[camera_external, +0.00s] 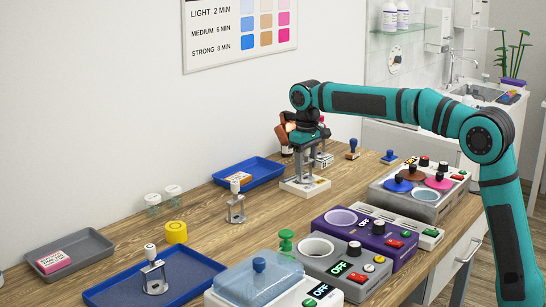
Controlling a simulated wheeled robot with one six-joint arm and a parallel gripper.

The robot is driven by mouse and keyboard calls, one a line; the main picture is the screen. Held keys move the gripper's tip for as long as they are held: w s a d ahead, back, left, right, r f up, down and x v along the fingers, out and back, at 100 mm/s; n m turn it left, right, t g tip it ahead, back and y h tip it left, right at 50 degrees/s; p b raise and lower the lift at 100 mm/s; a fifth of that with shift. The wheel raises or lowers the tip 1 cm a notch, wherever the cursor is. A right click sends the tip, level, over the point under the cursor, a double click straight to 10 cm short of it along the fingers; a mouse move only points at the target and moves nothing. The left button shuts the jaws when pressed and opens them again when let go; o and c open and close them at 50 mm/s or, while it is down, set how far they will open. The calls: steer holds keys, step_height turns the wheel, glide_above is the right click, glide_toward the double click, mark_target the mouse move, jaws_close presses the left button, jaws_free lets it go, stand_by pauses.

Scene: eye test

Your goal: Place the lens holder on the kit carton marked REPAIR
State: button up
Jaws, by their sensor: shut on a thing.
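My gripper (304,174) points straight down over a white carton (306,190) at the back middle of the bench. Its jaws are shut on a small grey metal piece, which I take for the lens holder; the fingers hide most of it. The piece is at the carton's top, but I cannot tell if it touches. The carton has dark print too small to read. A second white carton (323,160) stands just behind, partly hidden by my gripper; its marking is also unreadable.
A blue tray (262,169) lies left of the carton. A metal clamp (236,210) with a white knob stands in front. Devices (360,231) with cups and buttons fill the right side. A larger blue tray (196,275) holds another clamp. Bare wood lies between.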

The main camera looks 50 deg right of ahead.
steer(key=o, duration=1)
steer(key=shift+f, duration=0.1)
